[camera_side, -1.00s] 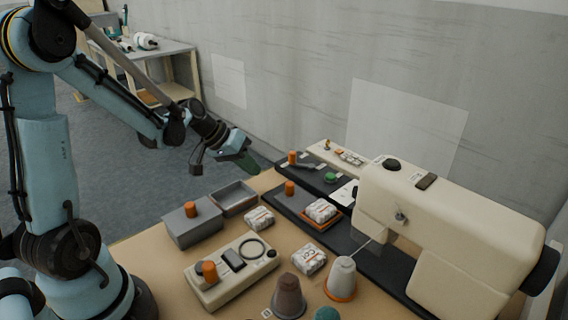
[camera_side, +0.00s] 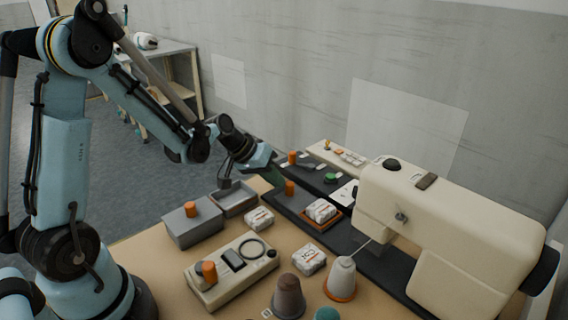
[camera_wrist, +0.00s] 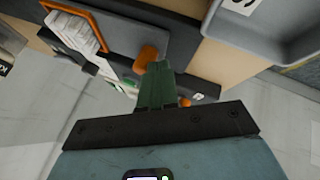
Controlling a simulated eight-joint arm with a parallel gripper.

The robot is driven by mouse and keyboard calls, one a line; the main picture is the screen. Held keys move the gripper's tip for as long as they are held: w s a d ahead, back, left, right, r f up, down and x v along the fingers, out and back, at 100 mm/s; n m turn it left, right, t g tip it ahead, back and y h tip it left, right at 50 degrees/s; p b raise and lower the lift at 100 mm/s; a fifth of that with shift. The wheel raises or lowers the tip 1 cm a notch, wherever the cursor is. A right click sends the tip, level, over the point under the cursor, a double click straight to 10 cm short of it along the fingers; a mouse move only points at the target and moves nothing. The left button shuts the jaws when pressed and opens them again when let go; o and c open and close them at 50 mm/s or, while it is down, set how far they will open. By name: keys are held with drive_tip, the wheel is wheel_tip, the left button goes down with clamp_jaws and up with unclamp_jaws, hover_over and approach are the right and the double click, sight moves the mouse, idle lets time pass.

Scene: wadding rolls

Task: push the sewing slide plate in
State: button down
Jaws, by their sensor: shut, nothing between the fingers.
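The sewing slide plate looks like the dark grey plate (camera_side: 276,203) with an upright orange knob (camera_side: 290,188), sticking out at the left end of the machine's dark bed. It also shows in the wrist view as a grey plate (camera_wrist: 165,22) with its orange knob (camera_wrist: 146,57). An orange-rimmed tray (camera_side: 334,222) with a wadding pack (camera_side: 321,210) sits on it. My gripper (camera_side: 275,179) is shut and empty, its green fingers pointing down just left of the knob. In the wrist view the fingertips (camera_wrist: 158,70) appear beside the knob; I cannot tell whether they touch.
The cream sewing machine (camera_side: 450,230) stands at the right. A dark panel (camera_side: 312,172) with another orange knob lies behind the plate. A grey box (camera_side: 192,228) and an open grey bin (camera_side: 234,199) stand at the left. A cream control box (camera_side: 232,272) and cones are in front.

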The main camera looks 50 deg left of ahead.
sight(309, 209)
drive_tip(key=d, duration=1.5)
drive_tip(key=shift+s+a, duration=0.2)
drive_tip(key=shift+a, duration=0.2)
drive_tip(key=a, duration=0.1)
drive_tip(key=s+a, duration=0.1)
drive_tip(key=a, duration=0.1)
drive_tip(key=shift+s, duration=0.1)
drive_tip(key=s+a+r+m+y, duration=0.3)
drive_tip(key=s+r+m, duration=0.1)
drive_tip(key=s+r, duration=0.6)
drive_tip(key=s, duration=0.3)
drive_tip(key=shift+a, duration=0.4)
